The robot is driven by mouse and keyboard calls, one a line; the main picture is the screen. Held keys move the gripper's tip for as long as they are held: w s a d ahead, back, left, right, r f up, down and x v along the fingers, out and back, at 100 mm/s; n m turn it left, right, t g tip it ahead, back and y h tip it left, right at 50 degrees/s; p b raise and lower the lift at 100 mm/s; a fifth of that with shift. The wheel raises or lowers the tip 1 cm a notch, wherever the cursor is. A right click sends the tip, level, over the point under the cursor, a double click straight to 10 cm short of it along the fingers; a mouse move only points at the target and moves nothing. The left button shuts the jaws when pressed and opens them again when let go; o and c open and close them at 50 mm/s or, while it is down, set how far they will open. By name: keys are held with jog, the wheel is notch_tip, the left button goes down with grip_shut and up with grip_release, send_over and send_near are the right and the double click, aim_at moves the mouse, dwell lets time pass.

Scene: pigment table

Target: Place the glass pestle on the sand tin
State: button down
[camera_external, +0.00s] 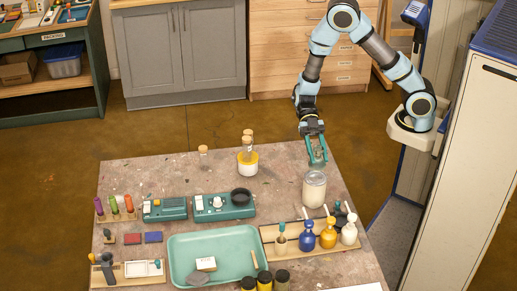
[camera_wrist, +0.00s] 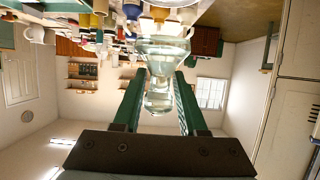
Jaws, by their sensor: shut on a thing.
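My gripper (camera_external: 317,160) is over the back right of the table, its teal fingers shut on the glass pestle. In the wrist view the clear glass pestle (camera_wrist: 158,101) sits between the green fingers, with a rounded knob, a narrower neck and a flared end beyond the fingertips. In the external view a pale, glassy cylinder (camera_external: 314,190) shows just below the fingertips; I cannot tell whether it is part of the pestle or a separate jar. The sand tin (camera_external: 282,282) appears to be the dull tan, dark-lidded one at the front edge, partly cut off by the frame.
Two yellow dark-lidded tins (camera_external: 264,282) stand left of the tan one. A green tray (camera_external: 215,249) and a wooden rack of bottles (camera_external: 270,233) lie behind them.

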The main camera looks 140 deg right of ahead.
aim_at(317, 166)
jog(key=shift+f+p, duration=0.35)
jog(key=shift+f, duration=2.25)
jog(key=shift+c, duration=2.3)
grip_release()
